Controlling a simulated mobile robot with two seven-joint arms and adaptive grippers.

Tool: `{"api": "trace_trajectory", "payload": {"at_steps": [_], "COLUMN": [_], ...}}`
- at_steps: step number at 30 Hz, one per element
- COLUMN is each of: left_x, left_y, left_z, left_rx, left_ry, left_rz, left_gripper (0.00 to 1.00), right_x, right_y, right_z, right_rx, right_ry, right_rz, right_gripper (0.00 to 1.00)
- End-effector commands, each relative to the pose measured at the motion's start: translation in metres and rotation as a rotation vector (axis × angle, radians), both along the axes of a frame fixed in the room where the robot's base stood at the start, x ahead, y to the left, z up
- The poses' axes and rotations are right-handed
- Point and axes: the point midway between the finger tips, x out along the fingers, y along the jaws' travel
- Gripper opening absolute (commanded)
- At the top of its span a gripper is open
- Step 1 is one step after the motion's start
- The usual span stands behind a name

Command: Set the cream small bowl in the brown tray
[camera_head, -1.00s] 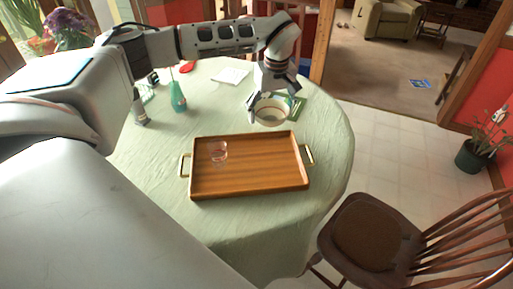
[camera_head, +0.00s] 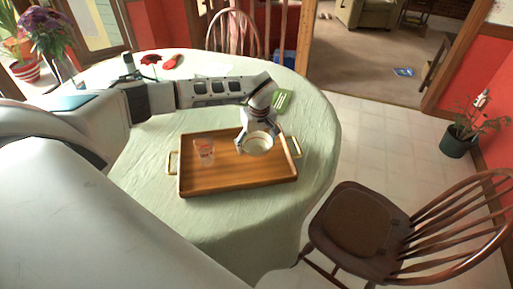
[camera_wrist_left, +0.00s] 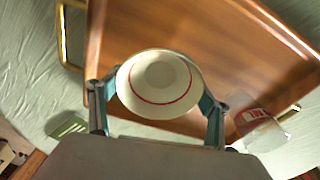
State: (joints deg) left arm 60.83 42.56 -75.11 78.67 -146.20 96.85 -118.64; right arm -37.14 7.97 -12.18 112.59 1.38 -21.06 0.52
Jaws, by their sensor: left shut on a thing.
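The cream small bowl (camera_head: 258,144) is held over the upper right part of the brown tray (camera_head: 225,184). My left gripper (camera_head: 255,136) is shut on it. In the left wrist view the bowl (camera_wrist_left: 158,82), with a red ring inside, sits between the two fingers (camera_wrist_left: 158,108), and the tray (camera_wrist_left: 235,45) lies behind it. I cannot tell whether the bowl's base touches the tray. The tray has brass-coloured handles and lies on the table. My right gripper is not in view.
A clear glass (camera_head: 204,152) stands in the tray's left part; it also shows in the left wrist view (camera_wrist_left: 258,128). A green item (camera_head: 283,99) lies behind the tray on the round table (camera_head: 310,125). A brown chair (camera_head: 357,222) stands at the right. The tray's front middle is bare.

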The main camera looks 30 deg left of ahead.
Motion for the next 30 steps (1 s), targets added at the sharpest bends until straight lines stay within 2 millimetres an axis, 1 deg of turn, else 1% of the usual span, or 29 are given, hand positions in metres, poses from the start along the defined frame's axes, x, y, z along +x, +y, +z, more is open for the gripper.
{"api": "trace_trajectory", "payload": {"at_steps": [1,3,15,16,17,18,27,30], "left_x": [-0.001,-0.001,0.0,0.0,0.0,0.0,0.0,0.0], "left_y": [-0.001,0.0,0.0,0.0,0.0,0.0,0.0,0.0], "left_z": [-0.009,-0.016,-0.02,-0.02,-0.02,-0.02,-0.019,-0.015], "left_rx": [-0.001,-0.001,0.0,0.0,0.0,0.0,-0.001,-0.001], "left_ry": [0.003,0.002,0.0,0.001,0.001,0.001,0.001,-0.001], "left_rz": [0.0,0.0,0.0,0.0,0.0,0.0,0.0,-0.001], "left_gripper": [0.53,0.53,0.53,0.85,0.93,0.94,0.94,0.94], "right_x": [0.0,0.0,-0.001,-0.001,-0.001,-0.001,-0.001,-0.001], "right_y": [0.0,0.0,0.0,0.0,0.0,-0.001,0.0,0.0], "right_z": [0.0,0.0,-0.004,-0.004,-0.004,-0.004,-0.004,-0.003], "right_rx": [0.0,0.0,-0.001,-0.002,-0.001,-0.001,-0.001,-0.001], "right_ry": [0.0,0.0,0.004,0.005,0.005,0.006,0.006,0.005], "right_rz": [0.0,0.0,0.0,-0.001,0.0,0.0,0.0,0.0], "right_gripper": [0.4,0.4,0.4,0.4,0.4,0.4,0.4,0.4]}}
